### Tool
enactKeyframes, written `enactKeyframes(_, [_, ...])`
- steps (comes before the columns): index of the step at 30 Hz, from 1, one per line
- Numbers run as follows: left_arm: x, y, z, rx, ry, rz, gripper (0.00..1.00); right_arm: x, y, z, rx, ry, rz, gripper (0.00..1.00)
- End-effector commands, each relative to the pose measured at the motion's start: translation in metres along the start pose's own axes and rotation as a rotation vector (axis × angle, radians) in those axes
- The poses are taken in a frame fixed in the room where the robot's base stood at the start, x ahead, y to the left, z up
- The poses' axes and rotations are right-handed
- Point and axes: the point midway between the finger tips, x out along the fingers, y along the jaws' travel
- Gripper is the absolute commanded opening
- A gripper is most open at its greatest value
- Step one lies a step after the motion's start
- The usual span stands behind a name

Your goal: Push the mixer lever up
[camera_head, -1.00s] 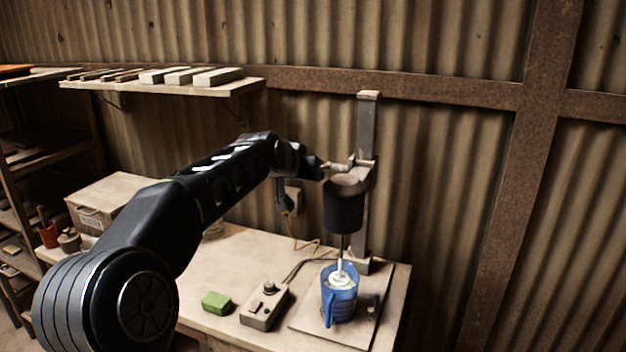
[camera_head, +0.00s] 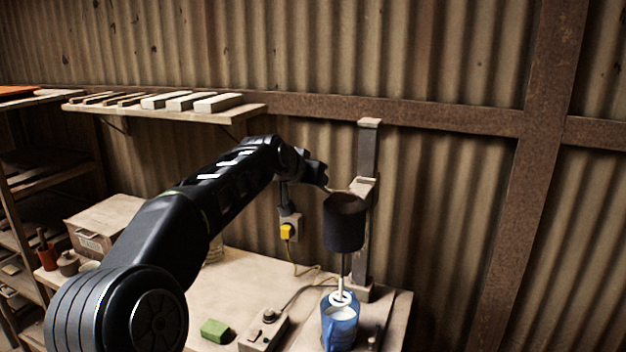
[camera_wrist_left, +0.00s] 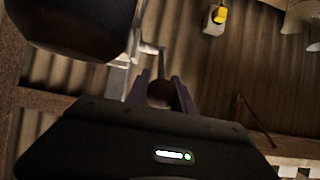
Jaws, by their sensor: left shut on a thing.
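The mixer stands at the back right of the bench in the head view, with a dark motor head (camera_head: 344,226) on a grey upright post (camera_head: 368,150). Its shaft and white stirrer (camera_head: 342,298) hang at the mouth of a blue jug (camera_head: 340,328). My left gripper (camera_head: 324,181) is at the upper left of the motor head, by the lever (camera_head: 341,191). In the left wrist view, the fingers (camera_wrist_left: 160,92) are shut around the lever's round brown knob (camera_wrist_left: 159,95); the motor head (camera_wrist_left: 75,28) is at upper left. My right gripper is not in view.
A control box (camera_head: 262,332) and a green block (camera_head: 214,331) lie on the bench (camera_head: 230,285). A yellow switch (camera_head: 287,231) is on the wall behind. A shelf (camera_head: 180,113) with pale bars is at the upper left. Corrugated wall stands close behind the mixer.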

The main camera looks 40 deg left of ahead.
Motion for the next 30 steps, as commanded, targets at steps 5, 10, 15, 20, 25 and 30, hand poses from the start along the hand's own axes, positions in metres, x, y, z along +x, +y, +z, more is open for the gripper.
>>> enactKeyframes(5, [-0.0006, -0.0002, -0.0016, 0.000, 0.004, -0.001, 0.00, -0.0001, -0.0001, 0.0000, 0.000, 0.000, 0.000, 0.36])
enactKeyframes(10, [-0.0004, -0.0002, -0.0011, 0.000, 0.003, 0.000, 0.00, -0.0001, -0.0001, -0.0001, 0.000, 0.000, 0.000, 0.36])
enactKeyframes(15, [-0.0003, -0.0002, -0.0007, 0.000, 0.002, 0.000, 0.00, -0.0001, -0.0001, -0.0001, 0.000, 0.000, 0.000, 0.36])
enactKeyframes(20, [-0.0001, -0.0001, -0.0002, 0.000, 0.001, 0.000, 0.00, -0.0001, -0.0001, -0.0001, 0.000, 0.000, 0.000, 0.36])
enactKeyframes(25, [0.0001, -0.0001, 0.0002, 0.000, 0.000, 0.000, 0.32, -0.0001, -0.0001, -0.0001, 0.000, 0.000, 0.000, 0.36])
enactKeyframes(30, [0.0002, 0.0000, 0.0005, 0.000, -0.001, 0.000, 0.37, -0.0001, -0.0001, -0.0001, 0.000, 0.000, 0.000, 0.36])
